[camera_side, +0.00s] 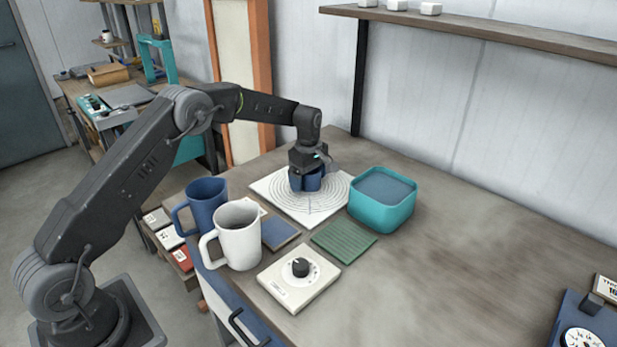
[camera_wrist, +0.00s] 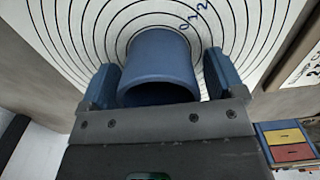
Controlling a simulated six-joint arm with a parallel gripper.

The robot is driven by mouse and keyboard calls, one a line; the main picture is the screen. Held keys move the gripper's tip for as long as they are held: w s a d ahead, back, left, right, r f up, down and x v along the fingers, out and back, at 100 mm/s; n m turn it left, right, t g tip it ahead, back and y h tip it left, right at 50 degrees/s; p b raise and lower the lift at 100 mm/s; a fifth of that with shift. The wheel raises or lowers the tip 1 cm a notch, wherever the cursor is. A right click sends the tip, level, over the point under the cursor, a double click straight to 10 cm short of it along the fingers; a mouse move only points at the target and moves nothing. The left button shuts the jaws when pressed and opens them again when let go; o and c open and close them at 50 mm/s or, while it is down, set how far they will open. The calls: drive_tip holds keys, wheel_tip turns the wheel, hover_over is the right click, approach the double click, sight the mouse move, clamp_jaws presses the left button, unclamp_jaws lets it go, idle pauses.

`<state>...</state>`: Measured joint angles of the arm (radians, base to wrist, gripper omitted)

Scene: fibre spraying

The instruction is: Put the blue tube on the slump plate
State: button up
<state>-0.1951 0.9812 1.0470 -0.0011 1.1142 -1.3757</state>
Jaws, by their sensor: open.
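The blue tube (camera_wrist: 160,60) stands upright on the white slump plate (camera_wrist: 245,25), which is marked with dark rings and numbers. The tube sits near the middle of the rings. My gripper (camera_wrist: 160,80) is open, with one blue finger on each side of the tube and small gaps visible. In the side view my gripper (camera_side: 308,180) is low over the slump plate (camera_side: 275,190). There the tube and the fingers look alike in blue, and the gripper hides much of the tube.
A teal container (camera_side: 382,212) stands close to the plate's right. A white mug (camera_side: 238,240) and a blue mug (camera_side: 207,205) stand at the left. A green ridged mat (camera_side: 344,241) and a white dial box (camera_side: 299,280) lie in front. The table's right side is mostly clear.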

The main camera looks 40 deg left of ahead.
wheel_tip(320, 180, up, 12)
drive_tip(key=s+d+r+m+t, duration=0.1)
drive_tip(key=s+d+r+m, duration=0.3)
drive_tip(key=s+r, duration=0.45)
drive_tip(key=s+d+r+m+t, duration=0.1)
drive_tip(key=s+d+r+m, duration=0.1)
drive_tip(key=s+r+m, duration=0.15)
drive_tip(key=s+d+r+m+t, duration=0.1)
drive_tip(key=s+d+r+m, duration=0.1)
drive_tip(key=s, duration=0.3)
drive_tip(key=s+d+f+m+t, duration=0.1)
drive_tip(key=s+m, duration=0.3)
drive_tip(key=s, duration=0.6)
drive_tip(key=s+d+f+m+t, duration=0.1)
drive_tip(key=s+f+m, duration=0.3)
drive_tip(key=s, duration=0.6)
drive_tip(key=shift+s+d+f+t, duration=0.2)
drive_tip(key=shift+s+d+t, duration=0.15)
drive_tip(key=shift+d, duration=0.35)
